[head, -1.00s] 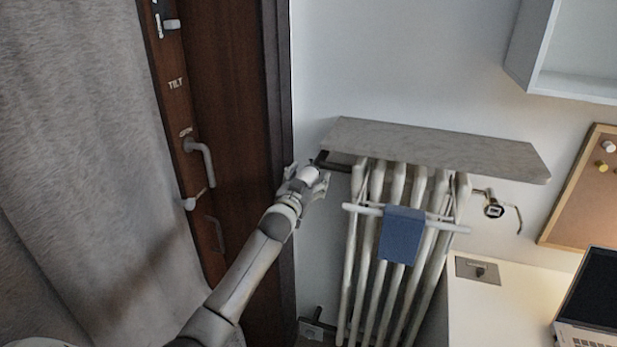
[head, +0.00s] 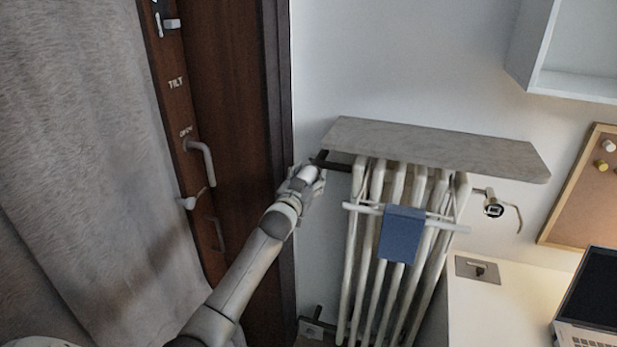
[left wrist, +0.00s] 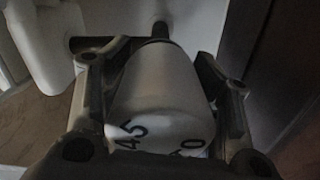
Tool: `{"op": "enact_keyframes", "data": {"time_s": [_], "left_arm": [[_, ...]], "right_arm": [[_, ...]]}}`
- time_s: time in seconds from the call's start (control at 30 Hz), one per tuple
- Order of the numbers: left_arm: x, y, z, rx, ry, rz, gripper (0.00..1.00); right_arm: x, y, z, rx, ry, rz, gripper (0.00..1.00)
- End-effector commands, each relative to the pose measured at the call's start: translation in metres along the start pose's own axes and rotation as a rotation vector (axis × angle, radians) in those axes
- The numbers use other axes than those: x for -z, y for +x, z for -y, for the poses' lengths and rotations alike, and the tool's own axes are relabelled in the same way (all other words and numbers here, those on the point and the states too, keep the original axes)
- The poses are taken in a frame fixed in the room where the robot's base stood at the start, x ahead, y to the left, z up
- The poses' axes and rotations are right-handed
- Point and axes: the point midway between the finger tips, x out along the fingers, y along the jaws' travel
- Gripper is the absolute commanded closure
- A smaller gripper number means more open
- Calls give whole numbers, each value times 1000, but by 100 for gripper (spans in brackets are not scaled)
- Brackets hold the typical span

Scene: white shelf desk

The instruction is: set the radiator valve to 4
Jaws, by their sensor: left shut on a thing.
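The radiator valve (head: 310,172) is a pale rounded knob at the upper left end of the white radiator (head: 378,250), on a dark pipe. My left gripper (head: 307,181) is shut on it, with its fingers on either side. In the left wrist view the valve knob (left wrist: 160,85) fills the middle, between the dark fingers of my left gripper (left wrist: 156,78). The digits 4, 5 and 0 show near its lower edge. The other marks and any pointer are hidden or too dark to read. My right gripper is not in view.
A stone-like shelf (head: 440,150) overhangs the radiator. A rack with a blue cloth (head: 401,235) hangs on its front. A dark brown door frame (head: 278,120) with handles stands close to the left of my gripper. A desk with a laptop (head: 590,305) is at right.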

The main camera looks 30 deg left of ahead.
Motion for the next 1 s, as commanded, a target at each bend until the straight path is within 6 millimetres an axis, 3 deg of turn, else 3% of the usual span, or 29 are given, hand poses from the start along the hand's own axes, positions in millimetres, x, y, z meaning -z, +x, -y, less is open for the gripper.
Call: {"op": "enact_keyframes", "data": {"time_s": [0.37,1.0], "left_arm": [[1,0,0,0,-213,1,68],[0,0,1,1,-818,2,68]], "right_arm": [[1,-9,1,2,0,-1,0],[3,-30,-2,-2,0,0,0]]}}
